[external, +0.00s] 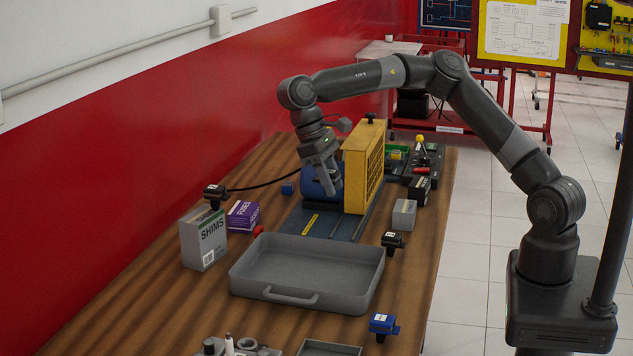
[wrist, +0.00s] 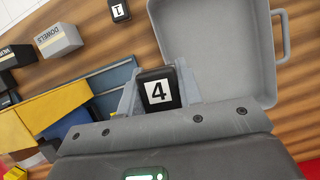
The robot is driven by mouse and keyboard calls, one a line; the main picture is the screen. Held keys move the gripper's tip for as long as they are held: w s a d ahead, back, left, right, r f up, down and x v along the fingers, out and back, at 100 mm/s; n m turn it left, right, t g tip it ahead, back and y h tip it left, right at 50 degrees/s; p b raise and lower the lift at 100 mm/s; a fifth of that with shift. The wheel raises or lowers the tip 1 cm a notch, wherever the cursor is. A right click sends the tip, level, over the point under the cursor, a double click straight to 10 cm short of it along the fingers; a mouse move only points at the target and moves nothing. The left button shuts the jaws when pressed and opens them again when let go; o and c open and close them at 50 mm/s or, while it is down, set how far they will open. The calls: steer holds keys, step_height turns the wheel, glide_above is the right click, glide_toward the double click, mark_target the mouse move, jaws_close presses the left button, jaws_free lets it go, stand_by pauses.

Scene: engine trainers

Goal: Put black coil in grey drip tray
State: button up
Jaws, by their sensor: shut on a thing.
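My gripper (external: 330,185) points down over the blue part beside the yellow grille block, behind the tray. In the wrist view, my gripper (wrist: 158,92) is shut on a black coil (wrist: 158,89) with a white label reading 4. The held coil cannot be made out in the external view. The grey drip tray (external: 310,262) lies on the wooden table in front of the gripper and looks empty. In the wrist view the tray (wrist: 215,40) is at the upper right, close to the held coil.
Another black coil (external: 392,240) stands right of the tray; a coil labelled 1 (wrist: 119,9) shows in the wrist view. A black coil with a cable (external: 215,192) is by the SHIMS box (external: 203,240). A blue coil (external: 382,324) is at front right. The yellow block (external: 362,165) stands tall.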

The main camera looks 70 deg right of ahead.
step_height(320, 180, down, 5)
steer(key=s+a+n, duration=0.1)
glide_above(318, 285)
steer(key=w, duration=0.1)
step_height(318, 285, down, 7)
steer(key=shift+w+r, duration=0.1)
steer(key=shift+w, duration=0.05)
steer(key=shift+f, duration=2)
steer(key=shift+f, duration=0.1)
steer(key=o, duration=1)
steer(key=shift+o, duration=0.2)
